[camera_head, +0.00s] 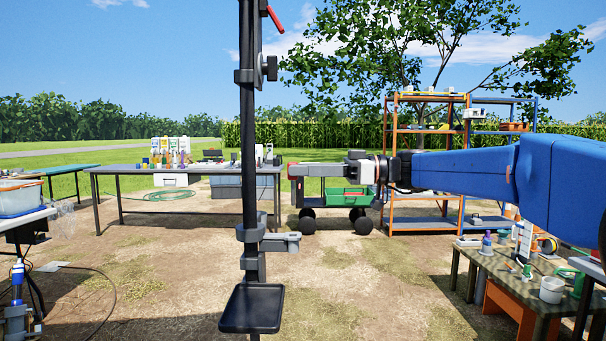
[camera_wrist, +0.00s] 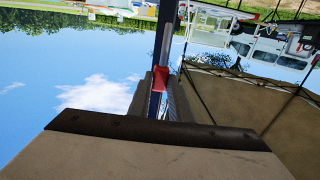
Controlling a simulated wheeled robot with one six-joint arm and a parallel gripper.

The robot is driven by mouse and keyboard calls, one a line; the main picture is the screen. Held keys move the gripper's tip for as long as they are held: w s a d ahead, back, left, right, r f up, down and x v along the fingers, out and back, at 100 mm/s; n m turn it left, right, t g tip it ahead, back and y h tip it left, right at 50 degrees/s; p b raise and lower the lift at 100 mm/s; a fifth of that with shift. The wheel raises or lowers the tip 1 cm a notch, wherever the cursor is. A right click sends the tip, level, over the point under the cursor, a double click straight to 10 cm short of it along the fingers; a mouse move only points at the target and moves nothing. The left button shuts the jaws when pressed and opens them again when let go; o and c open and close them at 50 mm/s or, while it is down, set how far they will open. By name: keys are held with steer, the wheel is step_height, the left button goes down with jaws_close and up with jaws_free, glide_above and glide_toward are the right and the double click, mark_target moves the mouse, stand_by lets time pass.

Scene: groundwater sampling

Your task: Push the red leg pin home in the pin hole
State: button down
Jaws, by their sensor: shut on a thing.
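My gripper (camera_head: 325,170) reaches left from the blue arm, level, at mid-height in the head view. In the wrist view its fingers (camera_wrist: 161,92) close together on a small red piece, which I take for the red leg pin (camera_wrist: 160,77). Most of the pin is hidden between the fingers. A dark upright bar runs past the red piece in the wrist view. The pin hole cannot be made out in either view, nor whether the pin is inside it.
A black mast (camera_head: 248,120) with clamps and a small tray (camera_head: 252,308) stands left of my gripper. A red lever (camera_head: 274,18) is high on it. A wheeled cart with a green crate (camera_head: 347,197) is behind. A cluttered bench (camera_head: 460,252) stands at right.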

steer(key=shift+f, duration=2.9)
step_height(320, 180, down, 7)
stand_by(2.8)
steer(key=c, duration=1.5)
jaws_free()
steer(key=shift+c, duration=0.2)
steer(key=d, duration=1.7)
steer(key=shift+s+d, duration=0.2)
steer(key=shift+s, duration=0.15)
steer(key=shift+f, duration=0.1)
